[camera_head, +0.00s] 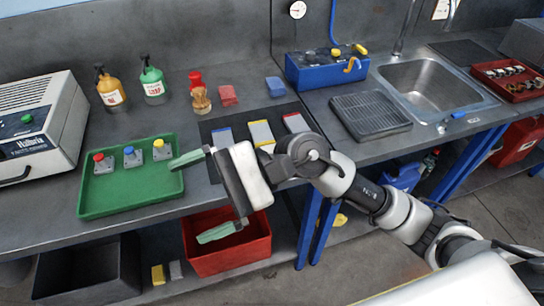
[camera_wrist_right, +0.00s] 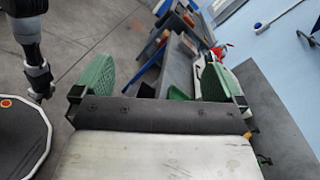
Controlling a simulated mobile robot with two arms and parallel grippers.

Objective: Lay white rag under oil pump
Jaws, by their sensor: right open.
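I cannot make out a white rag in either view. No thing is clearly marked as the oil pump. An amber pump bottle (camera_head: 111,92) with a dark head stands upright at the back left of the bench and may be it. A green pump bottle (camera_head: 153,83) stands just right of it. My right gripper (camera_head: 204,195) is open and empty over the bench's front edge, right of the green tray (camera_head: 130,205) and apart from both bottles. Its spread green fingers also show in the right wrist view (camera_wrist_right: 158,76). My left gripper is out of view.
Button boxes sit in the green tray. A grey machine (camera_head: 40,125) stands left. A blue toolbox (camera_head: 326,72) and sink (camera_head: 430,88) are right. A red crate (camera_head: 228,262) stands below.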

